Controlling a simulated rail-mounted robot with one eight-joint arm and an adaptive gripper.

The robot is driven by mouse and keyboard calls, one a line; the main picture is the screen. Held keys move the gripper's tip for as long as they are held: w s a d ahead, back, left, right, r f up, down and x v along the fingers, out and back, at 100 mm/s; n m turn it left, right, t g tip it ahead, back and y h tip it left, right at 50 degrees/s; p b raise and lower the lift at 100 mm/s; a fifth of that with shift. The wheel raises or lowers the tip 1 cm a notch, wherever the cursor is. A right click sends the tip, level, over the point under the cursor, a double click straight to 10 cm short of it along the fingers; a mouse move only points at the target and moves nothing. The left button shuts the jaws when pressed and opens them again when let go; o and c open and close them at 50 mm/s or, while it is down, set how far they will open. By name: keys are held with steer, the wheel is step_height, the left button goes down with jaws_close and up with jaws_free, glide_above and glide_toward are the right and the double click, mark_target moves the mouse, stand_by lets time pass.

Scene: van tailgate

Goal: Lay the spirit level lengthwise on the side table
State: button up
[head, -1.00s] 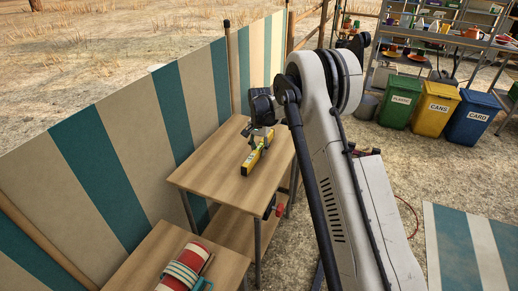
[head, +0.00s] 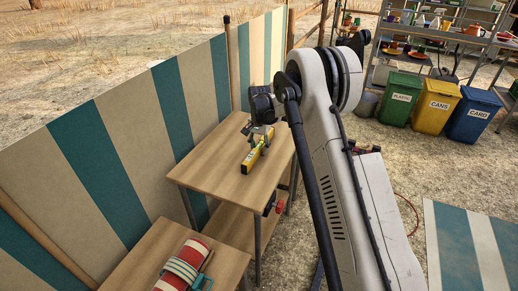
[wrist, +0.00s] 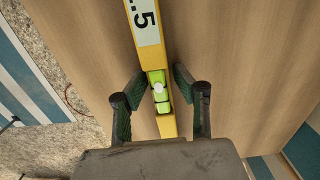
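The spirit level (head: 252,158) is a yellow bar lying on the wooden top of the side table (head: 215,165), near the middle of its far half. In the wrist view the level (wrist: 148,30) runs up the picture, with a white label and a green vial. My gripper (head: 261,135) is over its far end, pointing down. In the wrist view my gripper's fingers (wrist: 160,72) stand on either side of the level, spread, with small gaps beside it. The level looks flat on the wood. Its far end is partly hidden by my gripper.
A second wooden table (head: 150,260) in front carries a red and white roll (head: 187,262). A striped windbreak (head: 130,120) stands close along the left side. Green, yellow and blue bins (head: 440,103) stand at the back right. The near part of the side table is clear.

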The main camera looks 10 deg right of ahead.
steer(key=shift+o, duration=1.1)
step_height(320, 180, up, 12)
steer(key=s+r+n+t, duration=0.3)
steer(key=s+r+t, duration=0.1)
steer(key=s+r, duration=1.55)
steer(key=s+f+n+t, duration=0.1)
steer(key=s+f+n, duration=0.1)
steer(key=s, duration=1.1)
steer(key=s+f+n+t, duration=0.2)
steer(key=s, duration=1.2)
steer(key=shift+f+t, duration=0.3)
